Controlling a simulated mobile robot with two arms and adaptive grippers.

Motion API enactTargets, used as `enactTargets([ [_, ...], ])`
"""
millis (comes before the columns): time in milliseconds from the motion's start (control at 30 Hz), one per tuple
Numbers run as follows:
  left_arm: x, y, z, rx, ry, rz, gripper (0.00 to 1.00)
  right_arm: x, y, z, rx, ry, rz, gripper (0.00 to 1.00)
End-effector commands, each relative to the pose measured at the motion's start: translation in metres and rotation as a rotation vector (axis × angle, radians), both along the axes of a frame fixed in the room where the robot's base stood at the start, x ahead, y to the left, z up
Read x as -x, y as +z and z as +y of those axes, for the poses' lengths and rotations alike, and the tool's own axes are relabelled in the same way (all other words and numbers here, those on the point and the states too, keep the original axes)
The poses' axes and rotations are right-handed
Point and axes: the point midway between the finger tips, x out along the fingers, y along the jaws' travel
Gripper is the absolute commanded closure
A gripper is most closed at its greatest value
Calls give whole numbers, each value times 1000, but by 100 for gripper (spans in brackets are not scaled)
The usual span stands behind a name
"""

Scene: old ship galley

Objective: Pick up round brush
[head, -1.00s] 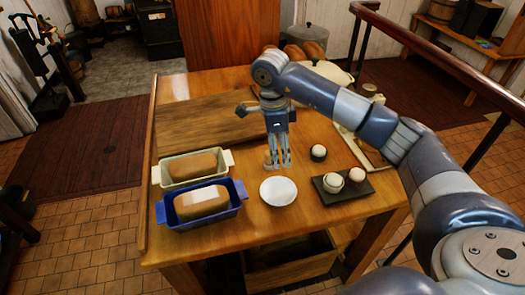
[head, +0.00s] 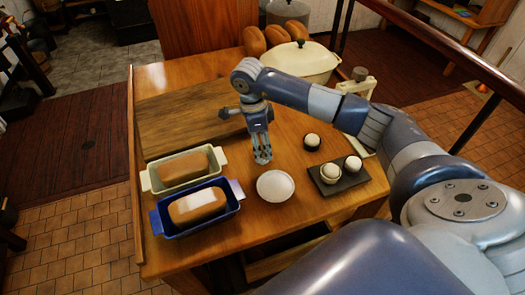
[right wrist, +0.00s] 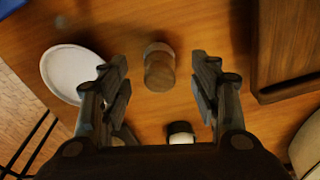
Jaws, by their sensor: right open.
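A short wooden cylinder with a grey band, which looks like the round brush (right wrist: 160,70), stands on the table in the right wrist view, between and beyond my fingertips. My right gripper (right wrist: 160,85) is open around the line to it, with a gap on both sides and no visible contact. In the head view my right gripper (head: 262,160) points down just behind the white bowl (head: 275,187), and its fingers hide most or all of the brush. My left gripper is not in view.
The white bowl also shows in the right wrist view (right wrist: 72,72). A blue loaf pan (head: 236,205) and a pale loaf pan (head: 150,181) stand left. A cutting board (head: 185,120) lies behind.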

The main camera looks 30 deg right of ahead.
Motion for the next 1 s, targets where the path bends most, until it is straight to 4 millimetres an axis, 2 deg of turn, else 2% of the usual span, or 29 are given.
enactTargets([
  [33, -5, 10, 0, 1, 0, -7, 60, 3, -5, -1, 0, -2, 7, 43],
  [100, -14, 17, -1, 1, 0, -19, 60, 3, -16, -3, 1, -1, 8, 43],
  [267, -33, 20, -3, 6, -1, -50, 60, 3, -35, -4, -1, 0, 4, 43],
  [500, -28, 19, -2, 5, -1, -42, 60, 2, -38, -5, 0, 1, 1, 43],
  [533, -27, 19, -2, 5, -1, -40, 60, 2, -38, -5, 0, 1, 1, 45],
  [700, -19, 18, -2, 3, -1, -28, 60, 3, -38, -5, 0, 1, 1, 84],
  [733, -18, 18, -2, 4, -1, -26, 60, 3, -38, -5, 0, 1, 1, 89],
  [1000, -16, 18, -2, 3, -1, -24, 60, 2, -37, -5, 0, 0, 1, 93],
])
